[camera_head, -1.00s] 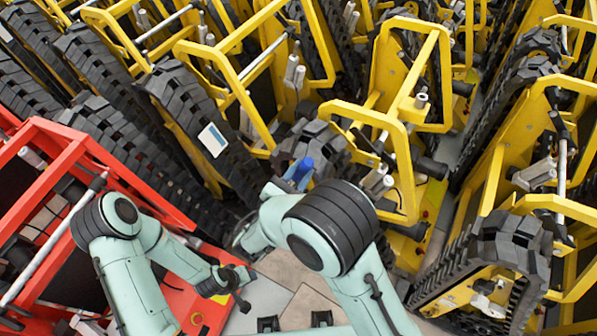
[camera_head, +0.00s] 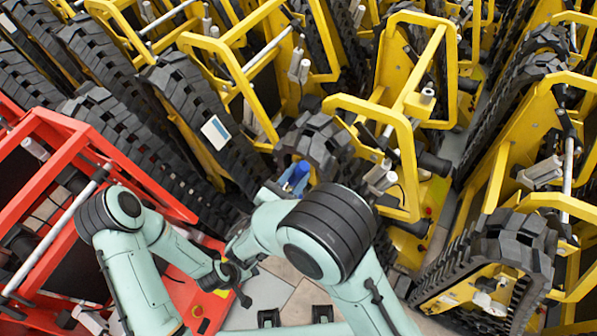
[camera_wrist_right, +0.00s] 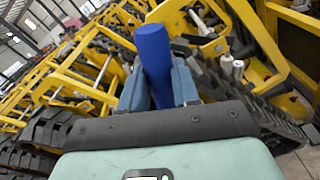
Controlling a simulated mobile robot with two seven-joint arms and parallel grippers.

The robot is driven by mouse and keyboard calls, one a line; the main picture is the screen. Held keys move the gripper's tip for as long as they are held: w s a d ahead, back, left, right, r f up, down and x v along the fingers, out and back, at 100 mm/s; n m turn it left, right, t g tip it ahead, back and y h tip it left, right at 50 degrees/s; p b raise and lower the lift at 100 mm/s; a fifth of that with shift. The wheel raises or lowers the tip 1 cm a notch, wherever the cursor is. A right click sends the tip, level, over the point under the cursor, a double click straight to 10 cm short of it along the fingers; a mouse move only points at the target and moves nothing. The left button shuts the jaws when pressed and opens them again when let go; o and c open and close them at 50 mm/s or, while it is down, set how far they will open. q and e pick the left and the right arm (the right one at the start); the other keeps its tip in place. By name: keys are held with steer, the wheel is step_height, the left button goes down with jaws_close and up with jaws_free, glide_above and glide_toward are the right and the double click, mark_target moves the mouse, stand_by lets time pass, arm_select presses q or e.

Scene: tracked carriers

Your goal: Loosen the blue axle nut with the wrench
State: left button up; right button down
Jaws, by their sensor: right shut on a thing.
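My right gripper (camera_head: 291,180) is in the middle of the head view, in front of a black track end of a yellow carrier. In the right wrist view its two blue-grey fingers (camera_wrist_right: 160,85) are shut on a blue bar, which I take to be the wrench (camera_wrist_right: 153,48). The bar points up and away from the fingers. It is a small blue patch in the head view. I cannot make out the wrench's head or the blue axle nut. My left gripper (camera_head: 238,282) hangs low over the red carrier's edge, and its finger opening is unclear.
Yellow carriers (camera_head: 405,130) with black tracks (camera_head: 317,145) stand close together across the back and right. A red carrier (camera_head: 55,165) is at the left, near my left arm. A narrow strip of pale floor (camera_head: 270,290) shows between my arms.

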steer(key=shift+s+a, duration=0.15)
steer(key=shift+v, duration=1.95)
steer(key=shift+f, duration=0.1)
